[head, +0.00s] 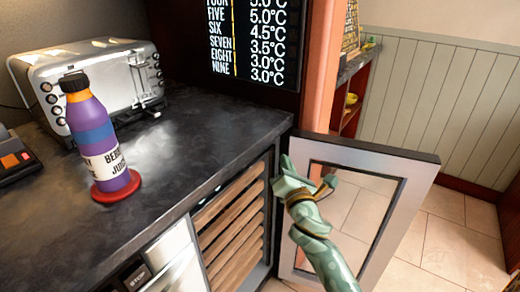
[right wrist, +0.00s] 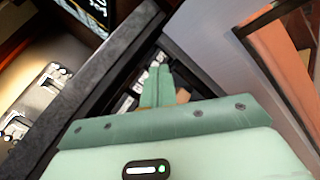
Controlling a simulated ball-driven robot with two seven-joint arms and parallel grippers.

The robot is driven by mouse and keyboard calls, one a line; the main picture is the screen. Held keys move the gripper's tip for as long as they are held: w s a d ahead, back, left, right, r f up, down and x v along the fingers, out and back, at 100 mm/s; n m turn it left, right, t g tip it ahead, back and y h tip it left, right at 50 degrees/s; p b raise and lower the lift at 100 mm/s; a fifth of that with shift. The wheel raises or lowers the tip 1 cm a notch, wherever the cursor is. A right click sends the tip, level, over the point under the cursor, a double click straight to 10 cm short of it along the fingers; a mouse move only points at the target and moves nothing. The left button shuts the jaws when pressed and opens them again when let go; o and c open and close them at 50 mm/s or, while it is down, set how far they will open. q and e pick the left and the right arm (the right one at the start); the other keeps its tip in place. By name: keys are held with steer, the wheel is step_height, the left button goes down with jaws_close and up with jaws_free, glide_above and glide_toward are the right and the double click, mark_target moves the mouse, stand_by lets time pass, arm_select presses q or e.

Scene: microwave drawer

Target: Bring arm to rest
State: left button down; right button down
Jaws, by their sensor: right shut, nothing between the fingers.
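My right arm comes in from the lower right in the head view, in front of the open glass door (head: 412,185). My right gripper (head: 284,165) is near the door's hinge side, beside the counter's front corner. It also shows in the right wrist view (right wrist: 157,82), with its green fingers together and nothing between them. Whether it touches the door or cabinet cannot be told. My left gripper is not in view.
The open cabinet (head: 232,225) has several wooden shelves. A purple juice bottle (head: 98,135) stands on a red coaster (head: 117,188) on the dark counter (head: 200,135). A toaster (head: 110,80) is behind it. Tiled floor (head: 455,235) is clear at the right.

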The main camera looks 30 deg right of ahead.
stand_by(0.4)
